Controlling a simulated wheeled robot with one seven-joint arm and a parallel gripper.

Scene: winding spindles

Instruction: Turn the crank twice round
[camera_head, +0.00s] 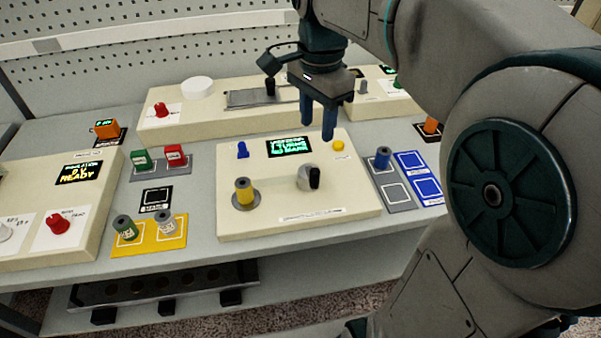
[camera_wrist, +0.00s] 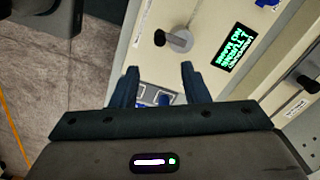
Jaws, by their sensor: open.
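The crank (camera_head: 308,178) sits on the front cream winding panel (camera_head: 270,215). It has a grey metal body with a dark handle end at its right in the head view. It also shows in the wrist view (camera_wrist: 178,40), beyond the fingertips. A green-lit display (camera_head: 290,146) is behind it; its words are only partly legible, with "TURNS" on it. A yellow spool (camera_head: 244,192) stands on a round base left of the crank. My gripper (camera_head: 317,129) is open and empty, pointing down, above and behind the crank and apart from it.
A blue knob (camera_head: 242,150) and a yellow button (camera_head: 338,146) flank the display. A blue spool (camera_head: 382,158) stands right of the panel; green and grey spools stand on a yellow mat (camera_head: 150,240) at left. A rear console (camera_head: 215,118) carries a black-knobbed lever (camera_head: 269,86).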

